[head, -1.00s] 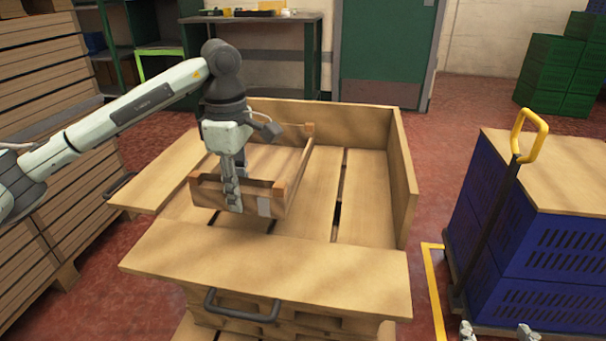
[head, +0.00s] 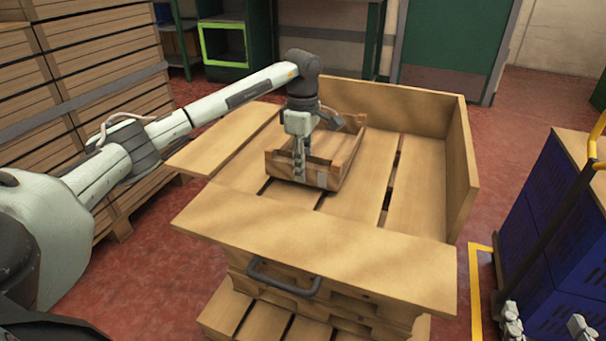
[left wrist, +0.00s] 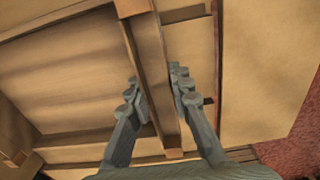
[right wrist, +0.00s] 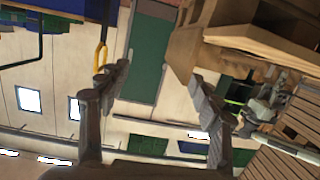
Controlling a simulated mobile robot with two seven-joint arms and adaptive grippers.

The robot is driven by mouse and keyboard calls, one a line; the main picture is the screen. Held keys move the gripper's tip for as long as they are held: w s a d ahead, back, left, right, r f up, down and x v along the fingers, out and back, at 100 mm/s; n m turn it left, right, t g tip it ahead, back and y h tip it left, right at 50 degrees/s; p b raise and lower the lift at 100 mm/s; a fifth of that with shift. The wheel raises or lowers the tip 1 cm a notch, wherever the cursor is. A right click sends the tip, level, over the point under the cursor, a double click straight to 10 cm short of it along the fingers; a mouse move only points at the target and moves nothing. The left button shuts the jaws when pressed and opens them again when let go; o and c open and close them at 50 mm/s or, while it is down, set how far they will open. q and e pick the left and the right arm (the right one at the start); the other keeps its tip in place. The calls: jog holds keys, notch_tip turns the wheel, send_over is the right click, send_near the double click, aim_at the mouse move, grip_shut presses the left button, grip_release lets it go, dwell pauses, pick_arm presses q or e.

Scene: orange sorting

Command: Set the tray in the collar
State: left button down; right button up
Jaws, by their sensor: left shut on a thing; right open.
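The wooden tray (head: 335,175) is inside the wooden collar (head: 410,101), over the slatted pallet deck toward its left side. My left gripper (head: 299,172) is shut on the tray's near wall. In the left wrist view the fingers (left wrist: 158,92) straddle a wooden tray wall (left wrist: 150,75). Whether the tray's underside touches the slats is hard to tell. The collar's far and right walls stand upright; its left and near boards lie folded outward. My right gripper (head: 545,328) is at the lower right edge, open and empty in the right wrist view (right wrist: 155,95).
Blue crates (head: 545,215) with a wooden top and a yellow-handled cart stand at right. Stacked wooden boxes (head: 90,90) stand at left. The deck right of the tray is bare.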

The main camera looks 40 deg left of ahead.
pick_arm(q)
notch_tip(320, 180, down, 2)
pick_arm(e)
jog(key=shift+a+r+t+y, duration=0.3)
jog(key=shift+a+r, duration=0.05)
jog(key=shift+r, duration=0.25)
pick_arm(q)
jog(key=c, duration=1.4)
grip_release()
jog(key=shift+o, duration=0.2)
notch_tip(320, 180, up, 11)
jog(key=shift+p, duration=0.6)
jog(key=shift+r, duration=0.55)
pick_arm(e)
jog(key=s+d+f+g+h, duration=0.1)
jog(key=d+f+g+h, duration=0.1)
jog(key=f, duration=0.4)
jog(key=shift+d+g, duration=0.5)
jog(key=shift+d, duration=0.35)
